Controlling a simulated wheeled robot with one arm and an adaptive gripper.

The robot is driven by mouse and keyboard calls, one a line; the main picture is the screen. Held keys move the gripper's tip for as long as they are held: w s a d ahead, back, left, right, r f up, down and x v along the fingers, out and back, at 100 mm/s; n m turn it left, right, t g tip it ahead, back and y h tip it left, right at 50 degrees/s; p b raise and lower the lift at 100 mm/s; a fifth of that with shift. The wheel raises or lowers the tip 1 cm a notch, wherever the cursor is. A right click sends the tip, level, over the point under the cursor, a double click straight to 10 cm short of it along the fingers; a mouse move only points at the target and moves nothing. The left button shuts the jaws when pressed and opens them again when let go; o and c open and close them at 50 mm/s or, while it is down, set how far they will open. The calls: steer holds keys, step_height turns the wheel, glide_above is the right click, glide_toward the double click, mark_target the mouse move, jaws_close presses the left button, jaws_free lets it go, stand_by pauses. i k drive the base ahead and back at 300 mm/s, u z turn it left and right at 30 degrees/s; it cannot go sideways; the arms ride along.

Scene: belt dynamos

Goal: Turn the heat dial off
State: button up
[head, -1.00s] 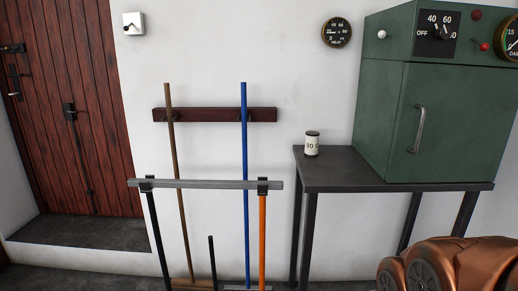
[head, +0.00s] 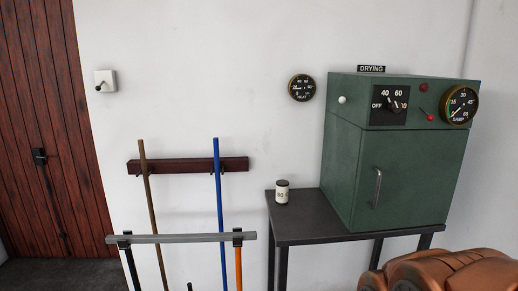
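The heat dial is a black plate with a pointer knob (head: 390,104) on the upper front of the green drying cabinet (head: 350,165). Its marks OFF, 40 and 60 can be read, and another mark at the right is partly unclear. The pointer's exact setting is too small to tell. A round gauge marked HEAT (head: 302,88) hangs on the wall to the left of the cabinet. A copper-coloured part of my arm shows at the lower right, below and apart from the cabinet. My gripper is not in view.
The cabinet stands on a dark table (head: 300,232) with a small labelled jar (head: 282,192) at its left. A red lever (head: 429,116) and a DAMP gauge (head: 459,105) sit right of the dial. A rail with poles (head: 180,238) stands left of the table.

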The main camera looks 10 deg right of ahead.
mark_target(395, 107)
steer(key=z, duration=0.05)
steer(key=k, duration=0.5)
steer(key=z, duration=0.7)
steer(key=i, duration=0.75)
steer(key=u, duration=1.35)
